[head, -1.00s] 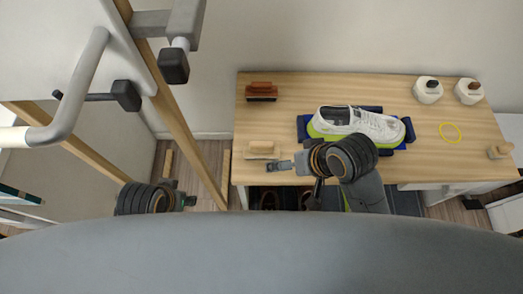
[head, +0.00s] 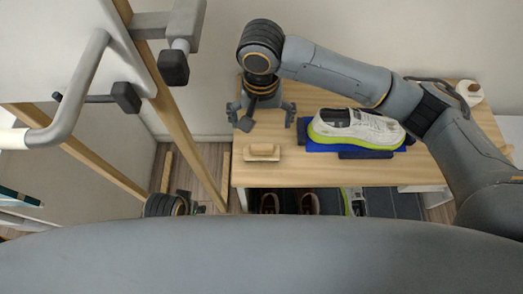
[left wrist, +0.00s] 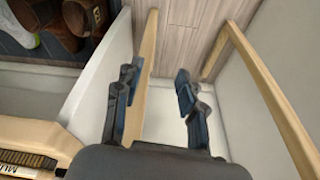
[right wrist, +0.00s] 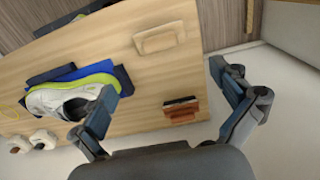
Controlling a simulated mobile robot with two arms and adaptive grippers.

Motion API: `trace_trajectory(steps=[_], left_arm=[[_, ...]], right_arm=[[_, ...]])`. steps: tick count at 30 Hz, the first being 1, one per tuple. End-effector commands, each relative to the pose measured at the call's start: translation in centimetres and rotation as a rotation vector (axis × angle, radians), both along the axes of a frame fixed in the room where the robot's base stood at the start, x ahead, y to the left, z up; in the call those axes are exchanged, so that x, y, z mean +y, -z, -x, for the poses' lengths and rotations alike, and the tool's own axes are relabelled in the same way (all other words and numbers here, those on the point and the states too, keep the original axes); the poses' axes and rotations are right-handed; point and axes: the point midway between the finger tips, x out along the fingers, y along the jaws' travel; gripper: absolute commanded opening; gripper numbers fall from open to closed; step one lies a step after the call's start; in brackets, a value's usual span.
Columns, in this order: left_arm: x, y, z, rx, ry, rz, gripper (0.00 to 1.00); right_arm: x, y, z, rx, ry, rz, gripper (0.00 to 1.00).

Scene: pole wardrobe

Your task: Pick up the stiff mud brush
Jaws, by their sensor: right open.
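The light wooden brush (head: 262,152) lies near the table's front left edge. In the left wrist view it (left wrist: 40,137) is cut off at lower left, with dark bristles and a label starting "MU". A red-brown brush (right wrist: 181,110) with dark bristles shows in the right wrist view; my right gripper hides it in the head view. My right gripper (head: 266,116) is open and empty over the table's back left, behind the light brush, pointing down. My left gripper (left wrist: 157,77) is open and empty, low beside the table's left side; it is partly visible in the head view (head: 195,205).
A white shoe (head: 355,128) with a yellow-green sole rests on blue cloth on the wooden table (head: 300,172). My right arm crosses above the table's right part. Shoes (head: 290,203) stand on the shelf below. A wooden pole (head: 185,120) and grey rail stand at left.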

Motion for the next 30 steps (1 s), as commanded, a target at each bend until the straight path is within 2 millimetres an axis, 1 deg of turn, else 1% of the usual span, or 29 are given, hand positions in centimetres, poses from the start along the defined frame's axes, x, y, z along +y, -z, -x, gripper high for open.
trace_trajectory(steps=[2,9,12,15,20,24,27,30], left_arm=[[0.0,-0.9,-0.1,-0.009,-0.001,0.001,0.4],[0.2,-5.5,0.2,-0.034,-0.005,0.002,0.4],[0.2,-7.1,0.4,-0.041,-0.006,0.002,0.4],[0.3,-8.0,0.7,-0.045,-0.007,0.002,0.4],[0.3,-8.9,0.9,-0.048,-0.008,0.001,0.4],[0.4,-10.7,1.6,-0.06,-0.008,0.002,0.4],[0.5,-9.5,1.6,-0.056,-0.008,0.002,0.4],[0.5,-9.2,1.6,-0.057,-0.008,0.002,0.4]], right_arm=[[0.0,1.4,0.0,0.003,0.002,0.001,1.0],[-0.1,5.9,0.0,0.001,0.0,0.0,1.0],[0.0,7.2,0.1,0.0,-0.001,-0.001,1.0],[0.0,7.9,0.0,0.0,-0.001,-0.002,1.0],[0.0,8.6,0.1,-0.001,-0.001,-0.002,1.0],[0.0,10.0,0.2,0.0,-0.002,-0.002,1.0],[-0.1,11.9,0.3,-0.001,-0.003,-0.001,1.0],[-0.1,12.9,0.3,-0.001,-0.002,-0.001,1.0]])
